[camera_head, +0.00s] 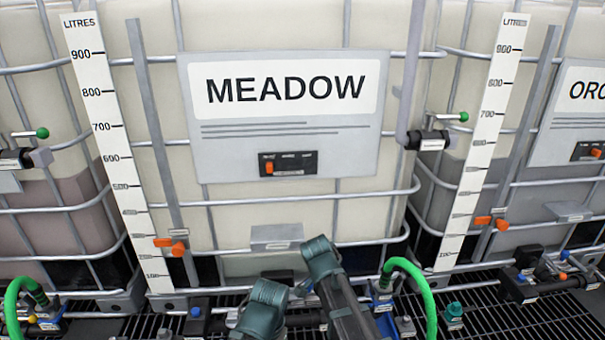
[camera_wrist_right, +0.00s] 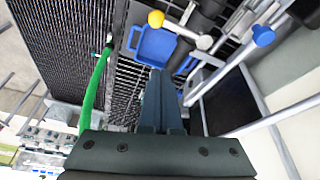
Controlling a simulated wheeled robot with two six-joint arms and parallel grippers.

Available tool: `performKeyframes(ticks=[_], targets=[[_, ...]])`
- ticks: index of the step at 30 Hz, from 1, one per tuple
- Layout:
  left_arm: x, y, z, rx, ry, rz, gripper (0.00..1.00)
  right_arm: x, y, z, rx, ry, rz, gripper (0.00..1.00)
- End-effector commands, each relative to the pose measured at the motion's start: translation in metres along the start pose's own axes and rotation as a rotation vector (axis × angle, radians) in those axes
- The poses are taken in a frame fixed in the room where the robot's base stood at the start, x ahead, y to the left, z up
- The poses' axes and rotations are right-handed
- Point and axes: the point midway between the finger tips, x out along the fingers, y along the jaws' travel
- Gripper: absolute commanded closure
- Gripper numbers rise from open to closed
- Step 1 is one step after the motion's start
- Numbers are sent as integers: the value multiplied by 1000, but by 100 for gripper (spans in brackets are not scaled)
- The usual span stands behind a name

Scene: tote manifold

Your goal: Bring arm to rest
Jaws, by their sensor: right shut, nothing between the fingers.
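Two dark arm parts of mine with teal joints reach in at the bottom centre of the head view, in front of the MEADOW tote (camera_head: 230,225). No fingertips can be made out there. In the right wrist view my right gripper (camera_wrist_right: 160,75) is shut, its two dark fingers side by side with nothing between them. The fingertips overlap the lower edge of a blue tray (camera_wrist_right: 143,45) in the picture; I cannot tell whether they touch it. My left gripper is not visible in either view.
Green hoses (camera_head: 424,290) curve up near the arm and at the far left. Dark grating (camera_head: 520,318) runs along the bottom. Pipes and a yellow knob (camera_wrist_right: 156,18) and a blue knob (camera_wrist_right: 263,36) lie beyond the right fingers. Another tote (camera_head: 520,225) stands at right.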

Motion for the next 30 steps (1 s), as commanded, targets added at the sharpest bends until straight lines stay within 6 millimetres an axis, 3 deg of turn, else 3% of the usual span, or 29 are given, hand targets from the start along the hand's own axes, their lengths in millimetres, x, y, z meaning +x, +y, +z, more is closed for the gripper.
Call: performKeyframes(ticks=[5,12,18,24,30], targets=[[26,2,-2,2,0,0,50,18,30,42,-363,-60,-9,100],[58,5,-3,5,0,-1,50,36,77,105,-1022,-159,-69,100],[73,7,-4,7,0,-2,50,43,104,137,-1406,-207,-133,100],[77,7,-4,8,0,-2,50,44,113,148,-1559,-224,-163,100],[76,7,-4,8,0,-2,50,44,113,148,-1571,-225,-166,100]])
